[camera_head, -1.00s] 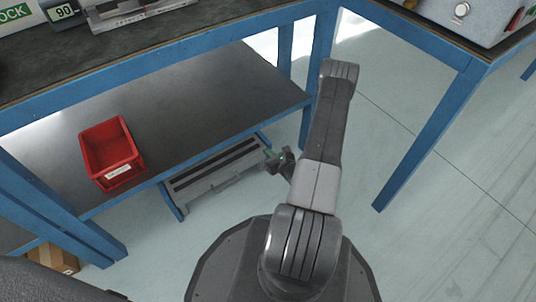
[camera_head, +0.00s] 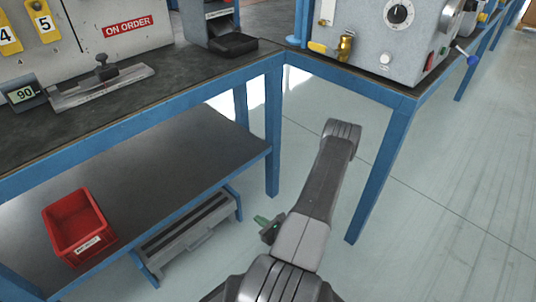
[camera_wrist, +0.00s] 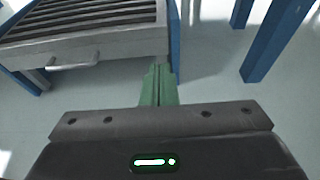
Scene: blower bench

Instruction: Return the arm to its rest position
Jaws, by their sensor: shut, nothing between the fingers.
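My arm (camera_head: 318,185) rises from the bottom of the head view, folded, with its elbow up near the bench corner. My gripper (camera_head: 262,220) shows as a small green-tipped part left of the forearm, above the floor. In the wrist view its green fingers (camera_wrist: 158,86) are together with nothing between them. The grey slatted step (camera_head: 190,232) under the bench lies to its left, and the fingers appear apart from it.
A blue-framed bench (camera_head: 140,118) stands at left, with a red bin (camera_head: 77,228) on its lower shelf. A grey machine with a dial (camera_head: 385,50) sits on the right bench, whose blue leg (camera_head: 380,178) is near my arm. Open floor (camera_head: 450,220) lies right.

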